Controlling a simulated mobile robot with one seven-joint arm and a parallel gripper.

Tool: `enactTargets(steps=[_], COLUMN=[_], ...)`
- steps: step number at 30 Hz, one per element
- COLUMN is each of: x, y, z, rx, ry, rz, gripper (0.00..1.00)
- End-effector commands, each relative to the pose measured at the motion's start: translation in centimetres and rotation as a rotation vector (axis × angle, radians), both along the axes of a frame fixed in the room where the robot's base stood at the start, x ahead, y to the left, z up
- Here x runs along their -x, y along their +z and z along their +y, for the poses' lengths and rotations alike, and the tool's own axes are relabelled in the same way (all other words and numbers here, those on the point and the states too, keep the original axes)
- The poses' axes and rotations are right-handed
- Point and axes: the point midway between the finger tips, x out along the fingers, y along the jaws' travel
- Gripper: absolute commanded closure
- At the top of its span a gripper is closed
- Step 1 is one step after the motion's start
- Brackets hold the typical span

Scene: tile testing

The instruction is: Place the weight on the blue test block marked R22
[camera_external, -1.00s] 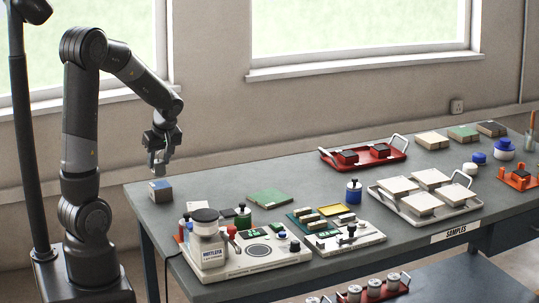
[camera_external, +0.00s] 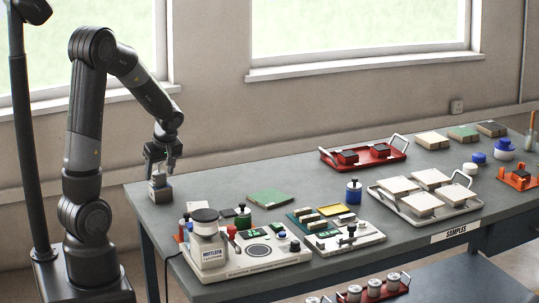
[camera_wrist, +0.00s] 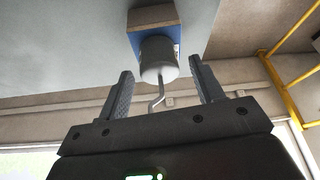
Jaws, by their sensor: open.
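The blue-topped test block (camera_external: 163,195) sits at the far left corner of the table. It also shows in the wrist view (camera_wrist: 146,18), with its blue face partly covered; I cannot read its marking. The weight, a grey cylinder with a bent hook (camera_wrist: 158,60), stands on the blue face. In the external view the weight (camera_external: 158,181) is small and partly hidden by the fingers. My gripper (camera_external: 162,174) is open just above the block. In the wrist view its two fingers (camera_wrist: 160,72) are spread on either side of the hook, with gaps.
A test device with a labelled jar (camera_external: 208,245) stands at the front left, near the block. A green tile (camera_external: 270,197) lies to the right. A red tray (camera_external: 363,156) and a pale tray with tiles (camera_external: 460,208) are farther right. The table behind the green tile is clear.

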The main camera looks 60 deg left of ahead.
Motion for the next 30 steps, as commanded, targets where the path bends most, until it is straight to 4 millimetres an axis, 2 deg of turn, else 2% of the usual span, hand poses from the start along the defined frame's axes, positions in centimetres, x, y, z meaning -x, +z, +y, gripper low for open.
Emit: enactTargets(steps=[8, 13, 22, 27, 30], x=[-0.1, -0.3, -0.7, -0.9, -0.9], y=[0.8, 3.2, 9.0, 10.9, 11.3], z=[-0.2, -1.1, -3.5, -4.3, -4.5], rx=[-0.001, -0.002, -0.002, -0.001, 0.000], ry=[-0.001, -0.002, -0.002, -0.001, 0.000], rz=[-0.002, -0.004, -0.004, -0.002, -0.001], gripper=[0.39, 0.39, 0.39, 0.39, 0.39])
